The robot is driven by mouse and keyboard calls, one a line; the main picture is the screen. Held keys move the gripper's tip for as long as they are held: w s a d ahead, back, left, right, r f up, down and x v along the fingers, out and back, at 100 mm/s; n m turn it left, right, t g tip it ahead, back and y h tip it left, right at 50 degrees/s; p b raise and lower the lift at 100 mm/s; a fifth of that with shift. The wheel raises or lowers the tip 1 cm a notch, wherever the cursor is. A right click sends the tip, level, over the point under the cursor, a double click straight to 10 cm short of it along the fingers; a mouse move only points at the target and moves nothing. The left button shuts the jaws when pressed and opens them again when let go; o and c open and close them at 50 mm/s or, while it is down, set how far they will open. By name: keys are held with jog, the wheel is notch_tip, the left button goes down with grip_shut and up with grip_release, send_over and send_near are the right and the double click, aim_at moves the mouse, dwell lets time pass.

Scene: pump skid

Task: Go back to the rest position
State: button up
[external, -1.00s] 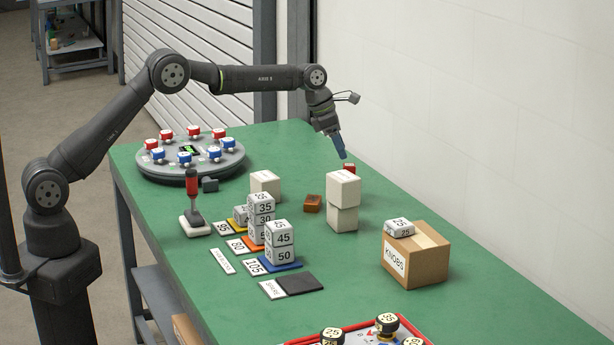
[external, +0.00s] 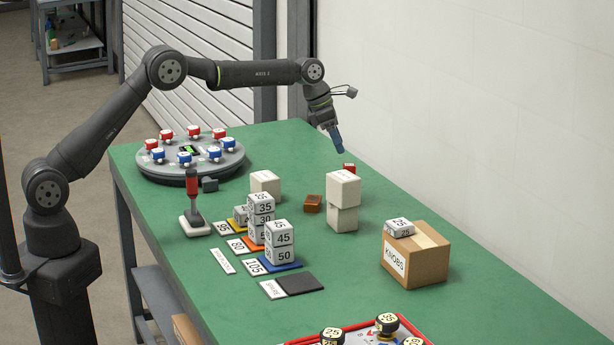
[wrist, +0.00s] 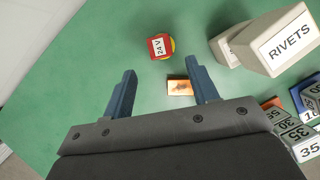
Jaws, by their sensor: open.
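My gripper (external: 337,141) is raised above the far side of the green table (external: 345,291), behind the stacked white boxes. In the wrist view my gripper (wrist: 164,88) has its two blue fingers wide apart with nothing between them. Below it, a red and yellow block marked 24 V (wrist: 160,47) and a small orange block (wrist: 180,87) lie on the table. The red block also shows in the external view (external: 349,168), just below the fingertips and apart from them.
Two stacked white boxes (external: 343,190) stand close to the gripper. A cardboard KNOBS box (external: 416,262) carries a grey block. Numbered grey blocks (external: 279,242) are stacked on coloured mats. A round turntable (external: 190,160) with red and blue knobs stands at the far left. A white wall runs along the right.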

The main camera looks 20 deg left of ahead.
aim_at(353, 165)
jog(key=x, duration=1)
notch_tip(353, 165, up, 3)
jog(key=shift+s+a+r, duration=0.1)
jog(key=shift+r, duration=0.5)
